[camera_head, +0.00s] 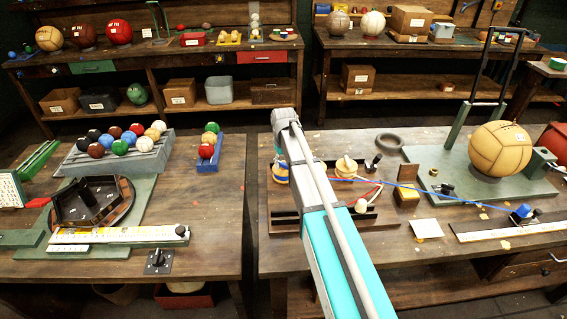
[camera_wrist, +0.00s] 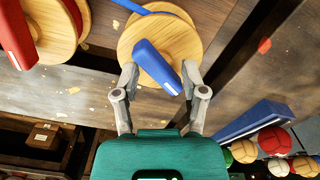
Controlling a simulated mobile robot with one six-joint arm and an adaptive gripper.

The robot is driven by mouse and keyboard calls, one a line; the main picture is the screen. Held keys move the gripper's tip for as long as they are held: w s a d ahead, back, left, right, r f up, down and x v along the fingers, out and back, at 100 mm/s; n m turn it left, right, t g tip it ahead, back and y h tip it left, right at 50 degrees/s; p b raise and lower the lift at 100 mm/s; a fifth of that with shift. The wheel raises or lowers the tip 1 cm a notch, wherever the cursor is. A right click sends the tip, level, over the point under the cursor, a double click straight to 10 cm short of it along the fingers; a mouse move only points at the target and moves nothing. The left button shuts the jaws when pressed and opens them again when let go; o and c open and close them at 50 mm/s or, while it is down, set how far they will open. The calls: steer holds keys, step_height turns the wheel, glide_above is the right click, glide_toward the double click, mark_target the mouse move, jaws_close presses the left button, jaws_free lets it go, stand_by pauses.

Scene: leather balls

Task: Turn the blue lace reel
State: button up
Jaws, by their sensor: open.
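The blue lace reel is a round wooden disc with a blue bar-shaped handle (camera_wrist: 157,66) on it; the disc (camera_wrist: 128,45) fills the top middle of the wrist view. My gripper (camera_wrist: 159,74) is open, with one finger on each side of the blue handle. I cannot tell whether either finger touches it. In the head view a reel with blue and yellow parts (camera_head: 280,173) shows at the left of my arm, partly hidden by it. My gripper is not clearly seen there.
A second reel with a red handle (camera_wrist: 18,35) lies close by on the left in the wrist view. A blue tray (camera_wrist: 250,122) of balls is at the right. In the head view, laces cross the bench beside a wooden reel (camera_head: 346,167).

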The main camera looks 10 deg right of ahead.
mark_target(283, 163)
steer(key=shift+n, duration=0.3)
steer(key=n, duration=0.6)
step_height(283, 163, up, 14)
steer(key=p, duration=1.4)
steer(key=s+f+m+b, duration=0.3)
steer(key=s+f+b, duration=0.1)
steer(key=s, duration=0.4)
steer(key=s+d+f+m+b, duration=0.1)
steer(key=s+f+m+b, duration=0.2)
steer(key=s+f+b, duration=0.2)
steer(key=s+f+m+b, duration=0.2)
steer(key=s+f+b, duration=0.3)
steer(key=s, duration=0.5)
steer(key=shift+s+d+f+m, duration=0.2)
steer(key=shift+s+d+m, duration=0.1)
steer(key=shift+m, duration=0.1)
steer(key=shift+s+f+m+b, duration=0.25)
steer(key=shift+s+b, duration=0.1)
steer(key=shift+s, duration=0.1)
steer(key=shift+s+f+m+b, duration=0.15)
steer(key=shift+s+f+b, duration=0.05)
steer(key=shift+s+b, duration=0.2)
steer(key=shift+s, duration=0.15)
